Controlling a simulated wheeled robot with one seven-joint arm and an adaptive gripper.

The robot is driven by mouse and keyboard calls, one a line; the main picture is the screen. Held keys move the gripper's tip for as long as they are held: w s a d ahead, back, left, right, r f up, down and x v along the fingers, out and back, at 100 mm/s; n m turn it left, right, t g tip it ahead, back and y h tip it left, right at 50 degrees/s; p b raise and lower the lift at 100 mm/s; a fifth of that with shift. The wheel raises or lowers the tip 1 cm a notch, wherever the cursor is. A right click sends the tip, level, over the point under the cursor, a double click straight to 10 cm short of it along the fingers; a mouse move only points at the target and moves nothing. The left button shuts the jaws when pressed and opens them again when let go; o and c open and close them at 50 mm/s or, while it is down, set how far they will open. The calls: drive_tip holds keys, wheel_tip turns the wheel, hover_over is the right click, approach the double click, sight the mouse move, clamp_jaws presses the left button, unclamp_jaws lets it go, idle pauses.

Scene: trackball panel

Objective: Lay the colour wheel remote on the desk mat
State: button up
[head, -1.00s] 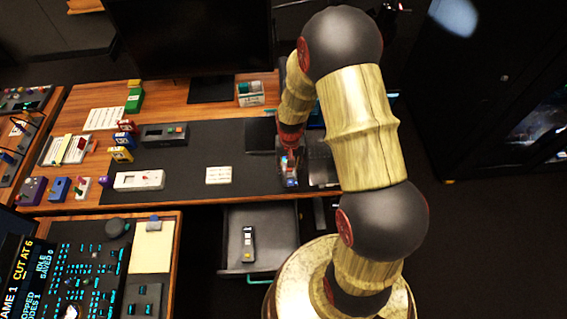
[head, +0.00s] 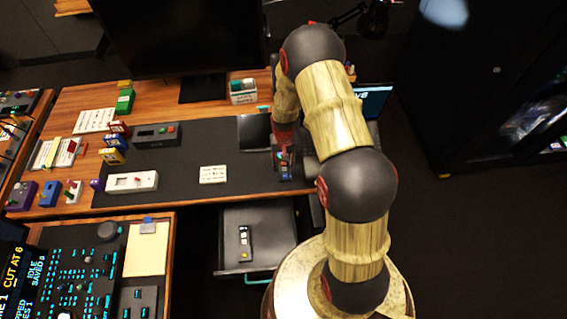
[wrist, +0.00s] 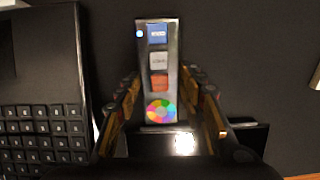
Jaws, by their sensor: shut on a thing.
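The colour wheel remote (wrist: 152,85) is a slim dark bar with blue, white and orange buttons and a multicoloured wheel near its lower end. My gripper (wrist: 162,100) is shut on it, with one finger on each side. In the head view my gripper (head: 284,168) is over the right part of the desk mat, and the remote shows there only as a small coloured patch (head: 285,176). The desk mat (head: 190,160) is a wide dark sheet, also seen in the wrist view (wrist: 255,70). Any gap between remote and mat is hard to judge.
A laptop keyboard (wrist: 45,135) lies left in the wrist view. A black flat object (wrist: 235,138) lies below the gripper. A white card (head: 213,174) and a white device (head: 131,182) lie on the mat. An open drawer (head: 275,225) holds a dark handset (head: 245,243).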

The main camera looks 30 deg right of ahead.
drive_tip(key=shift+f, duration=0.15)
drive_tip(key=o, duration=1.2)
drive_tip(key=shift+r, duration=0.2)
